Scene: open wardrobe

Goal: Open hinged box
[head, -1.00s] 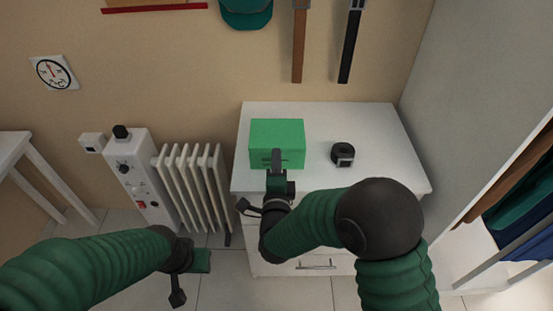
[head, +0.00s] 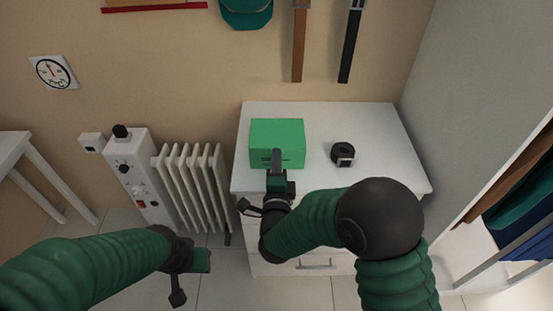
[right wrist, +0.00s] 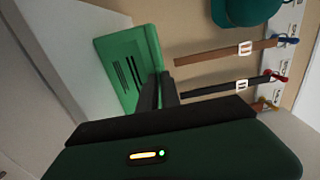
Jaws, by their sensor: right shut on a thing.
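The green hinged box (head: 277,134) sits on the white dresser top, and its lid looks closed in the head view. The box also shows in the right wrist view (right wrist: 124,68), with dark slot-like marks on one face. My right gripper (head: 276,157) is at the front edge of the box, its fingers shut on the box there. In the right wrist view the dark fingers (right wrist: 157,92) meet the box's edge; the exact contact is partly hidden. My left gripper (head: 203,260) is low at the left, away from the box; its finger opening is not clear.
A black tape measure (head: 343,153) lies right of the box on the dresser (head: 390,150). A white radiator (head: 192,178) stands to the left. The wardrobe side panel (head: 465,110) rises at the right. Belts (head: 299,45) and a green cap (head: 246,12) hang on the wall.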

